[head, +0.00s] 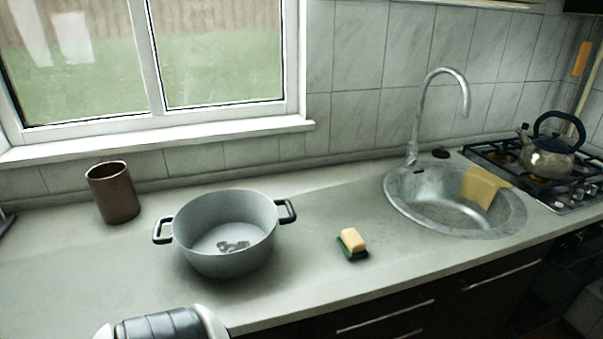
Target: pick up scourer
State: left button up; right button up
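The scourer (353,243), a small block with a pale yellow top and a dark green underside, lies on the grey countertop (310,285) between the pot and the sink. It is in plain view, with nothing touching its sides. Neither of my grippers shows in the head view. Only a white and dark grey rounded part, which seems to be one of my arm links, shows at the bottom left edge.
A grey two-handled pot (226,262) with dark bits inside stands left of the scourer. A brown cup (113,193) stands farther left. A kettle (550,158) sits on the hob. Counter around the scourer is clear.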

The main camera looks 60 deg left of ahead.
aim_at(353, 246)
jog(key=u, duration=1.45)
